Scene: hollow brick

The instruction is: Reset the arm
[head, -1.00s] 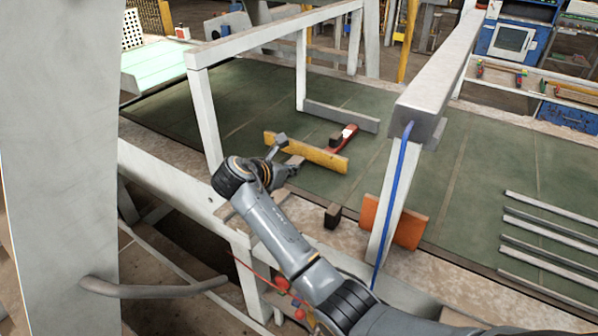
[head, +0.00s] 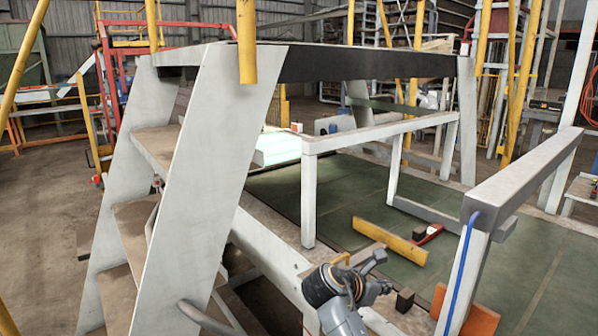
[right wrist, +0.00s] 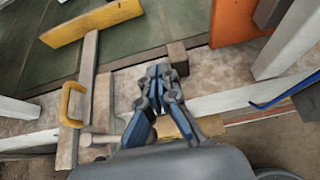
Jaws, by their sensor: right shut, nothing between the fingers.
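My right gripper (head: 376,276) is at the lower middle of the head view, above the near edge of the green-topped table. It also shows in the right wrist view (right wrist: 160,73), where its fingers are together with nothing between them. A small dark block (head: 404,300) lies just to its right in the head view. In the right wrist view the block (right wrist: 177,57) shows just beyond the fingertips, and I see no grip on it. My left gripper is not in view.
A yellow bar (head: 390,241) and a red tool (head: 430,234) lie on the green table (head: 350,190). An orange board (head: 478,314) leans near a white post. White frames rise from the table. Grey steps with a tall side panel (head: 205,170) stand at left.

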